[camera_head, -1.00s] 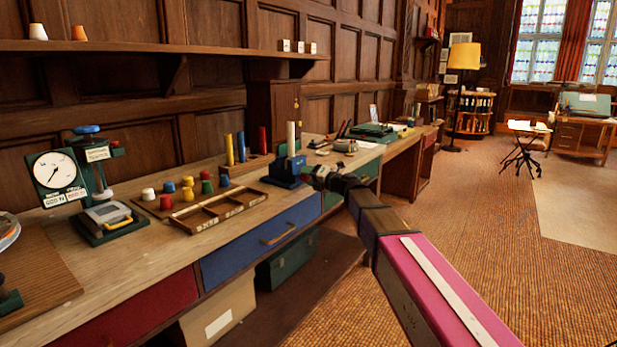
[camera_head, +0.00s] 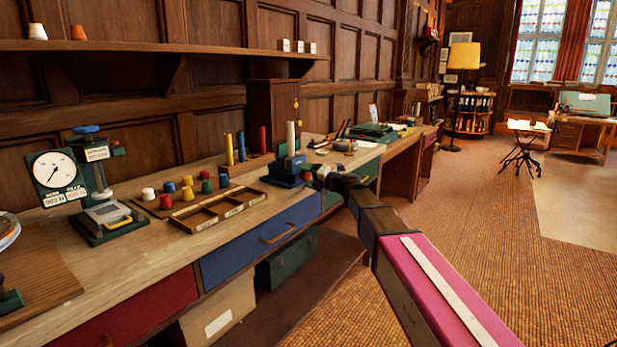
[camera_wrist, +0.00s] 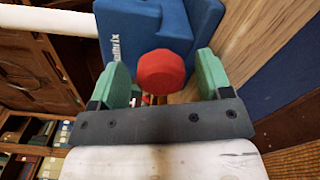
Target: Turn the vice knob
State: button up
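The blue vice (camera_head: 283,179) stands on the workbench near its front edge, with a pale upright rod (camera_head: 291,135) at it. In the wrist view the blue vice body (camera_wrist: 128,22) fills the top middle, and its red round knob (camera_wrist: 161,74) faces me. My gripper (camera_wrist: 163,68) is open, with one green finger on each side of the knob. A gap shows between the knob and each finger, so I see no contact. In the head view my gripper (camera_head: 320,175) is small and dark beside the vice; its fingers are hard to make out there.
A wooden compartment tray (camera_head: 200,228) and several coloured pegs lie left of the vice. A dial gauge stand (camera_head: 90,190) is further left. The bench front has a blue drawer (camera_head: 255,245). Carpeted floor (camera_head: 480,240) is open to the right.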

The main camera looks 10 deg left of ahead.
jog(key=v, duration=1)
jog(key=shift+s+d, duration=0.15)
jog(key=shift+d, duration=0.2)
jog(key=shift+f, duration=0.1)
